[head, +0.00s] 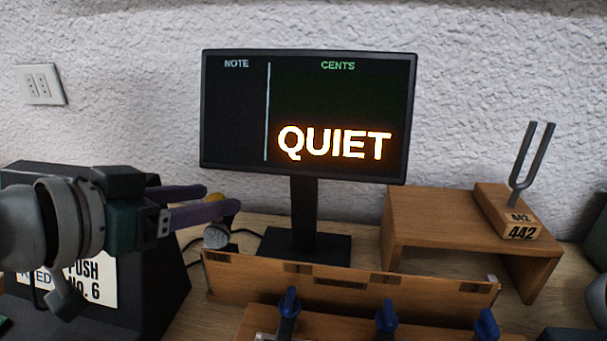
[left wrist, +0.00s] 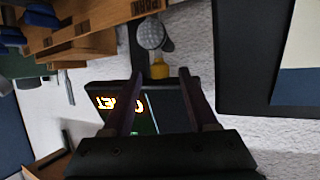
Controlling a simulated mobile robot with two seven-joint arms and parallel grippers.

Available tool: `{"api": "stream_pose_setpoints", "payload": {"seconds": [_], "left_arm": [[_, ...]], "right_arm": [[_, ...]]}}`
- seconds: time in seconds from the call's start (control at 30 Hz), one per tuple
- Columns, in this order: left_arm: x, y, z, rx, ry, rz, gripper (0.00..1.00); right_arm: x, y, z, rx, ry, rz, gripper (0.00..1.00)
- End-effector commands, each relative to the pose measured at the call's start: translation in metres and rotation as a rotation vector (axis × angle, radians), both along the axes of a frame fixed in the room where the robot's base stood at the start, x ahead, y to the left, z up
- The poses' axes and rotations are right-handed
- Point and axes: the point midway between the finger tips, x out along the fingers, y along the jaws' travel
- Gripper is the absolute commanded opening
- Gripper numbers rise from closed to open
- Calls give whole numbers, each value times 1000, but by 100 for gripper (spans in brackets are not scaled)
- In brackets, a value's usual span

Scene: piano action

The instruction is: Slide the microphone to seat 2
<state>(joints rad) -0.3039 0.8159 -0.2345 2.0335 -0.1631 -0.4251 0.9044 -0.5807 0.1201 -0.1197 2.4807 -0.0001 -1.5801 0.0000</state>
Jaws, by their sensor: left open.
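The microphone (head: 217,235) has a round grey mesh head and a yellow collar. It stands by the left end of a long wooden rail (head: 345,288). In the left wrist view the microphone (left wrist: 151,35) is beside a label reading PARK (left wrist: 145,5). My left gripper (head: 222,199) is open, its purple fingers pointing right towards the microphone. In the left wrist view the yellow collar (left wrist: 160,70) appears between the fingertips; I cannot tell whether they touch it.
A monitor (head: 235,120) reading QUIET stands behind the rail. Blue-tipped parts (head: 386,318) rise in front of it. A wooden stand (head: 425,215) with a tuning fork (head: 530,165) is at right. A black box (head: 160,290) is at left, under my left arm.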

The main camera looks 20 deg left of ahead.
Motion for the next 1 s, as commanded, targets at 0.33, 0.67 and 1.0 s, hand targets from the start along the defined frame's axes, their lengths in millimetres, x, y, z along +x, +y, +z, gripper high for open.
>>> {"api": "stream_pose_setpoints", "payload": {"seconds": [0.33, 0.67, 1.0], "left_arm": [[5, -1, -2, 0, 1, 0, 59], [5, -1, -2, 0, 1, 0, 30], [5, -1, -2, 0, 1, 0, 0]], "right_arm": [[0, 0, -1, 0, 0, 0, 59], [0, 0, -1, 1, 0, 0, 59], [0, 0, -1, 1, 1, 0, 59]]}}
